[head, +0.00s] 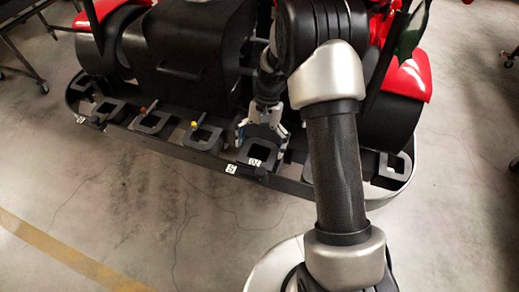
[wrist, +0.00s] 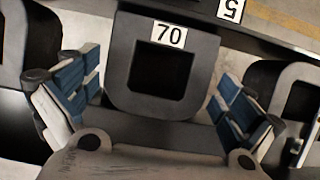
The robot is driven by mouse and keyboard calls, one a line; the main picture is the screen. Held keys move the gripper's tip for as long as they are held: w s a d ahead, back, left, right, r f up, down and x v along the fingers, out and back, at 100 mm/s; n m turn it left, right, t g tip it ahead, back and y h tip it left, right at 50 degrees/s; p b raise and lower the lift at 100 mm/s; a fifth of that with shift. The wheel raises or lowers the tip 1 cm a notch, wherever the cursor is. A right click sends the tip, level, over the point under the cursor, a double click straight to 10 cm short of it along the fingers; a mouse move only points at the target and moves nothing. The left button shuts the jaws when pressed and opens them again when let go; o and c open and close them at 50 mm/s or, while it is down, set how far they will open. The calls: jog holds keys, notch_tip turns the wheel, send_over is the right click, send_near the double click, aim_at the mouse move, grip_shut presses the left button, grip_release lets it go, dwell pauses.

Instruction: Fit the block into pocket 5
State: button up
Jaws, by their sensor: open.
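A dark grey piece with a square black opening and a white "70" tag shows in the wrist view (wrist: 118,60). It also shows in the head view (head: 242,153), on the front rail of the stand. I cannot tell whether it is the block, the pocket, or both fitted together. The label "5" (wrist: 231,9) lies on the rail beside it, also seen in the head view (head: 231,169). My gripper (wrist: 158,88) is open, with blue-padded fingers either side of this piece and visible gaps to it. In the head view my gripper (head: 262,138) is over the piece's rear part.
Similar dark U-shaped holders stand along the rail, one with a yellow knob (head: 194,124) and one with an orange knob (head: 143,109). Another neighbour (wrist: 295,75) is close to the right finger. The red and black kart (head: 408,78) is behind. The floor (head: 130,215) in front is clear.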

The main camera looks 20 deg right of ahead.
jog(key=p+v, duration=0.3)
jog(key=v, duration=0.7)
jog(key=shift+r, duration=0.2)
